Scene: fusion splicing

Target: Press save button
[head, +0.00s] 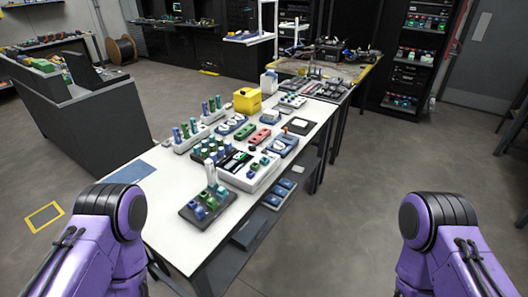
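A white-topped table (163,222) runs from the lower left toward the back, with several small devices on it. A pale device with a dark panel (236,161) and several small knobs or blocks sits near the middle of the table. No part that I can make out for sure as a save button shows; any such button is too small to tell. My purple arms show at the lower left and lower right, but both grippers are outside the view.
A dark block with green and blue pieces (207,204) stands at the table's near end. A yellow container (247,100) stands farther back. A grey counter (88,125) is at the left, and equipment racks (420,50) stand at the back right. The floor at the right is clear.

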